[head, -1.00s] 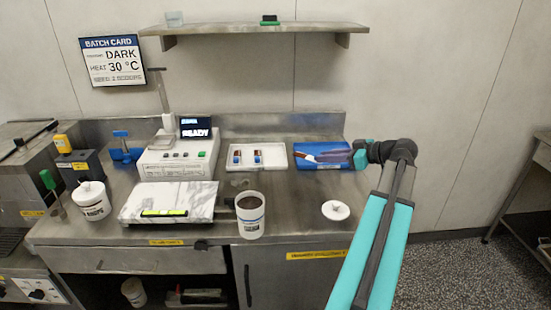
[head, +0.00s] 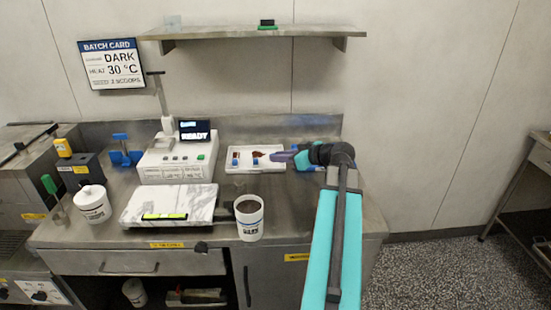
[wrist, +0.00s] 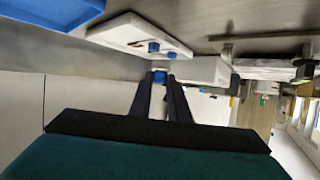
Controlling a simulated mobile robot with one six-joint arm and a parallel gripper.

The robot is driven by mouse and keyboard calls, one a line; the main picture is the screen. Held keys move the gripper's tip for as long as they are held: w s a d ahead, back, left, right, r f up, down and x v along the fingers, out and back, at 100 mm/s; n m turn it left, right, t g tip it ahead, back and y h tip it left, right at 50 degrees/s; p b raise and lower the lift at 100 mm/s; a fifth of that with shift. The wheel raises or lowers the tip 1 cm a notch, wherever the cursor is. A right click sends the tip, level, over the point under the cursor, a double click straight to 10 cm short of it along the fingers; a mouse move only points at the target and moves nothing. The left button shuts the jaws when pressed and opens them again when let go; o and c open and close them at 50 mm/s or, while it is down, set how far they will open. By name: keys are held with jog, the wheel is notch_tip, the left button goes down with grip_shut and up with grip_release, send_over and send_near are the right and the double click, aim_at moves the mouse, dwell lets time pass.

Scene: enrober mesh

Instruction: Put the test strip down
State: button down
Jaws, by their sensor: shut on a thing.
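My gripper (head: 284,156) is shut on the test strip, in front of the right part of the white tray in the head view. The strip's brown end (head: 259,153) points left from my fingertips, over the tray in the picture. In the wrist view, the strip's blue end (wrist: 160,76) shows between my fingertips (wrist: 162,84). The white tray (head: 280,167) holds two other strips with blue ends, one at its left (head: 235,160) and one nearer its middle (head: 256,162). I cannot tell the held strip's height above the tray.
A blue tray (wrist: 50,10) lies beside the white one, mostly hidden by my arm in the head view. A white machine reading READY (head: 175,168) stands left. A cup of brown stuff (head: 249,222) and a marble slab (head: 195,206) are in front. A shelf (head: 250,37) hangs above.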

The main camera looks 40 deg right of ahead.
jog(key=w+a+p, duration=0.1)
jog(key=w+a, duration=0.5)
jog(key=shift+a+m+h, duration=0.3)
jog(key=shift+a+h, duration=0.05)
jog(key=shift+h, duration=0.05)
jog(key=d+p, duration=0.1)
jog(key=d, duration=0.4)
jog(key=s+d+f+p, duration=0.1)
jog(key=d+p, duration=0.1)
jog(key=d, duration=0.2)
jog(key=d+p, duration=0.1)
jog(key=d, duration=0.4)
jog(key=shift+s+d+f, duration=0.15)
jog(key=shift+d+f, duration=0.05)
jog(key=shift+d, duration=0.1)
jog(key=shift+d+p, duration=0.45)
jog(key=shift+d, duration=0.15)
jog(key=shift+d+f, duration=0.1)
jog(key=shift+f, duration=0.1)
jog(key=shift+f+p, duration=0.85)
jog(key=shift+f, duration=0.75)
